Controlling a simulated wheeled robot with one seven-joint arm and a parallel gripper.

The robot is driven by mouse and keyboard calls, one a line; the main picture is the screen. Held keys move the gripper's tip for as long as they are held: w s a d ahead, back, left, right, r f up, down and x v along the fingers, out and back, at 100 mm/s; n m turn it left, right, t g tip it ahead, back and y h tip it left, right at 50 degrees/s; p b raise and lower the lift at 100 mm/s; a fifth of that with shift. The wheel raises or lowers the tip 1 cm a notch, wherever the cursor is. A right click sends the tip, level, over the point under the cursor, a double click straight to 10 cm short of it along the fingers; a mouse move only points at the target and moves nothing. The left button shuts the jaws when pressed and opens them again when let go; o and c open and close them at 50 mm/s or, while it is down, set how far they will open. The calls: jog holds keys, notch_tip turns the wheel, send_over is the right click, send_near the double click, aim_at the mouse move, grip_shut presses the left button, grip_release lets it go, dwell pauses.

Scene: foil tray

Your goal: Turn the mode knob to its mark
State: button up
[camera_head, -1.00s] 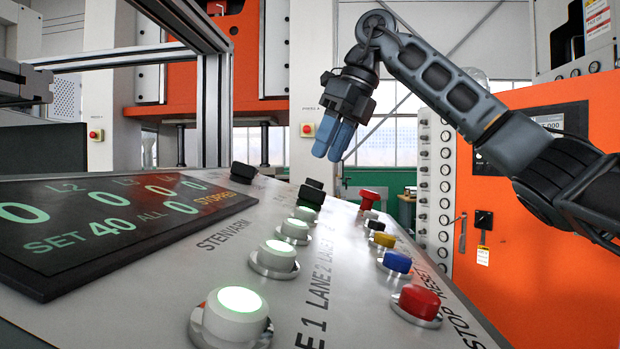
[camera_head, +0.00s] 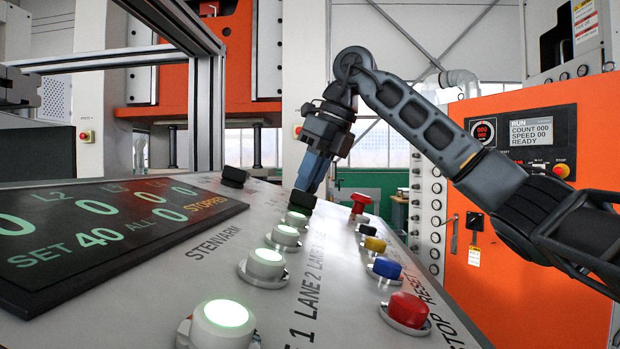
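My gripper (camera_head: 311,182) points down with blue fingers over the far part of the sloping control panel (camera_head: 215,240). Its fingertips are just above or beside a black knob (camera_head: 301,201) behind the row of lit white buttons; I cannot tell if they touch it. The fingers overlap in this view, so their gap is hidden. Another black knob (camera_head: 233,176) sits further left by the display. I cannot read a mode label or see a mark at either knob, so which is the mode knob is unclear.
Several lit white buttons (camera_head: 264,264) run along the panel. To their right are a red stop button (camera_head: 408,309), a blue button (camera_head: 386,267), a yellow button (camera_head: 374,244) and a red mushroom button (camera_head: 360,202). A dark display (camera_head: 100,225) covers the left.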

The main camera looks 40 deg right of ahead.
grip_shut()
jog(key=shift+n, duration=0.3)
jog(key=n, duration=0.2)
jog(key=shift+d+r+n+p, duration=0.1)
jog(key=shift+n+p, duration=0.25)
jog(key=shift+n, duration=0.05)
jog(key=n+p, duration=0.1)
jog(key=n, duration=0.2)
jog(key=shift+n+y, duration=0.3)
jog(key=shift+y, duration=0.1)
jog(key=n+g+p, duration=0.1)
jog(key=n, duration=0.3)
jog(key=shift+w+y, duration=0.1)
jog(key=shift+y, duration=0.2)
jog(key=shift+n+p, duration=0.4)
jog(key=shift+n, duration=1.1)
jog(key=shift+o, duration=2.4)
grip_release()
